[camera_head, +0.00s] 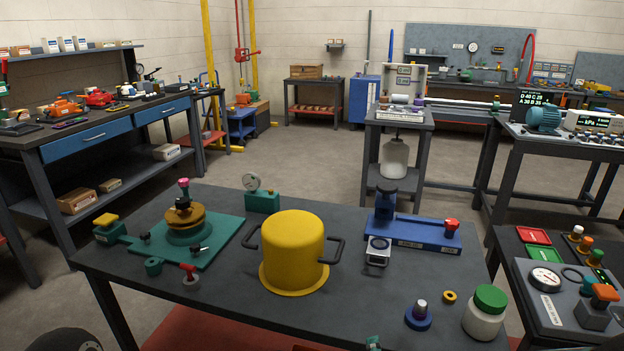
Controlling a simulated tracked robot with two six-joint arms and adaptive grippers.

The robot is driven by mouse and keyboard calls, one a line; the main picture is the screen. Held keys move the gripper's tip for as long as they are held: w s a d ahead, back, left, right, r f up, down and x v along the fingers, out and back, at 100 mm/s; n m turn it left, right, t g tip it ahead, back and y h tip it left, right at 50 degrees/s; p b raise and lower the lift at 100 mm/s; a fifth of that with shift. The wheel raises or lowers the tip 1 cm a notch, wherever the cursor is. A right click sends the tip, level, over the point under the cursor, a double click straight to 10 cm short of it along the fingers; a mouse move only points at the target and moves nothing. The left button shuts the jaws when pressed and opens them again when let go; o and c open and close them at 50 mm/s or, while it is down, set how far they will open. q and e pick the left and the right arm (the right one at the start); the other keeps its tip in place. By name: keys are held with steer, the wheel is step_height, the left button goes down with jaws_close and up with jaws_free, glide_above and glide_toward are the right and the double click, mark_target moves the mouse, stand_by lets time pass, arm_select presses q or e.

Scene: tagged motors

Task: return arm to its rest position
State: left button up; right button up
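Neither of my grippers shows in the head view. A dark rounded shape is cut off by the bottom left edge, and I cannot tell what it is. The dark workbench (225,313) stands in front. On it is a yellow pot-like housing (292,240) with two dark side handles, standing upright on a yellow flange. To its left is a green base plate (213,243) carrying a brass-coloured round part (186,217). To its right is a blue fixture (425,233) with a red knob.
A white jar (484,318) with a green lid and a blue knobbed part (419,317) stand at the bench's right. A gauge panel (555,300) is beyond its right edge. A teal motor (543,118) sits on the far right bench. Open floor (300,150) lies behind the workbench.

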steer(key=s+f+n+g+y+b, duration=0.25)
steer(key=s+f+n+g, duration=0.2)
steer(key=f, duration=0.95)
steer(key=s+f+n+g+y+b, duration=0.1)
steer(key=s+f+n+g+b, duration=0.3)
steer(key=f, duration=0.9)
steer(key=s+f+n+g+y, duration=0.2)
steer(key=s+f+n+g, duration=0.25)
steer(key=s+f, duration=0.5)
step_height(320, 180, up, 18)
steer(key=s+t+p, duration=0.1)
steer(key=p, duration=1.4)
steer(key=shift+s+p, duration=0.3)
steer(key=shift+p, duration=0.1)
